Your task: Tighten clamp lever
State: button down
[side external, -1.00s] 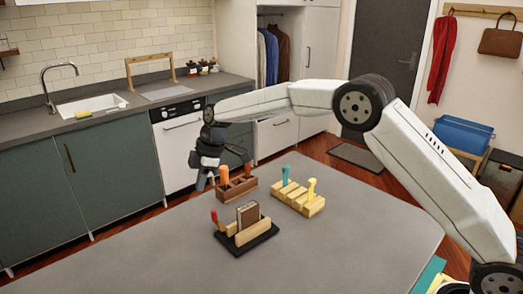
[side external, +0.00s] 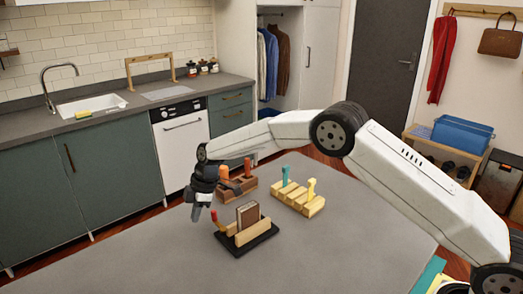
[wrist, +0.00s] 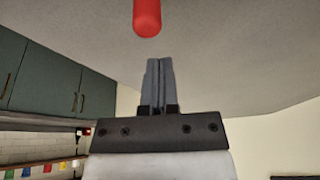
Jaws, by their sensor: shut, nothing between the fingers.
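The clamp, a black base (side external: 262,241) with light wooden jaws (side external: 251,231), stands on the table in the side view. A brown book-like block (side external: 248,214) stands upright between the jaws. The red clamp lever (side external: 214,215) sticks up at the clamp's left end. My gripper (side external: 196,213) is just left of the lever, its fingers pointing down. In the wrist view my gripper (wrist: 159,64) is shut and empty. The red lever's rounded end (wrist: 147,18) shows just beyond the fingertips, apart from them in the picture. I cannot tell whether they touch in depth.
Behind the clamp stand a brown wooden holder (side external: 246,184) with orange-handled items and a light wooden rack (side external: 291,201) with a teal and a yellow piece. The grey table (side external: 150,255) is clear at the front left.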

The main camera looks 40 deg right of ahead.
jog(key=shift+s+d, duration=0.25)
jog(key=shift+d, duration=0.55)
jog(key=shift+s+d, duration=0.2)
jog(key=shift+d, duration=0.55)
